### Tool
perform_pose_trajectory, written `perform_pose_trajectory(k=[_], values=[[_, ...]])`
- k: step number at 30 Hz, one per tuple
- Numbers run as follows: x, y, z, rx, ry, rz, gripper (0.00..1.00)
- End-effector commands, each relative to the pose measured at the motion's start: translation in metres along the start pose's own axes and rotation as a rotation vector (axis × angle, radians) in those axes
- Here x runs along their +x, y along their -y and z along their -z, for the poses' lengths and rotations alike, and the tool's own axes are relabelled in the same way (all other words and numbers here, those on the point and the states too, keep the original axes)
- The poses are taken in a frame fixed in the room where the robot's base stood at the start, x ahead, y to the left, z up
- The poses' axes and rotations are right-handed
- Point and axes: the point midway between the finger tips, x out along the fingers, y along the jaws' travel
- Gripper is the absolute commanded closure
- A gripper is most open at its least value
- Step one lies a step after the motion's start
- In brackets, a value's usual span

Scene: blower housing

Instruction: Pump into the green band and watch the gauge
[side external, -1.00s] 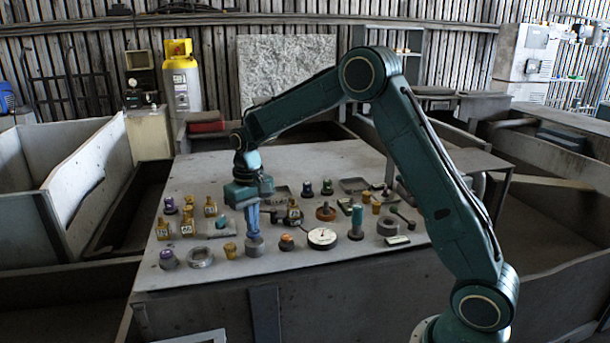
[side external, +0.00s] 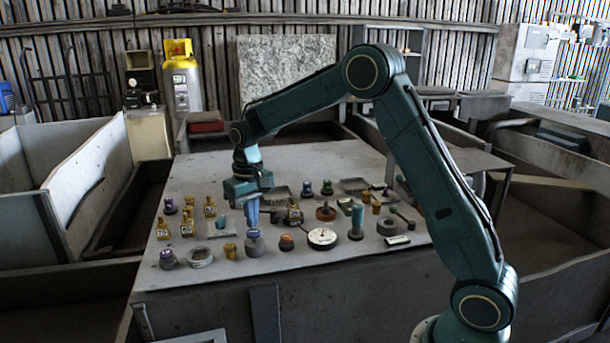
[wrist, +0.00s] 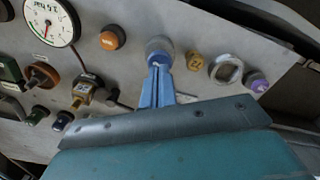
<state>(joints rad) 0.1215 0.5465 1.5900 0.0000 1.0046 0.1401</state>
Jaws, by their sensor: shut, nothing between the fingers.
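The gauge (side external: 322,238) lies on the table with a white round face and a dark rim.
An orange-topped knob (side external: 286,242) stands between the grey knob and the gauge. A small yellow part (side external: 230,251) and a grey ring (side external: 200,257) lie to the left. Brass tagged fittings (side external: 187,228) and a teal-topped cylinder (side external: 357,222) stand close around. The table's front strip is clear.

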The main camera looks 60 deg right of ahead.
Motion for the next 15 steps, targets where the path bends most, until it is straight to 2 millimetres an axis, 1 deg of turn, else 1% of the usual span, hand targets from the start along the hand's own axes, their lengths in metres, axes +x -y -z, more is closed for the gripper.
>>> perform_pose_trajectory(k=[15], values=[[-0.037, 0.0, 0.0, 0.0, -0.002, 0.0, 1.0]])
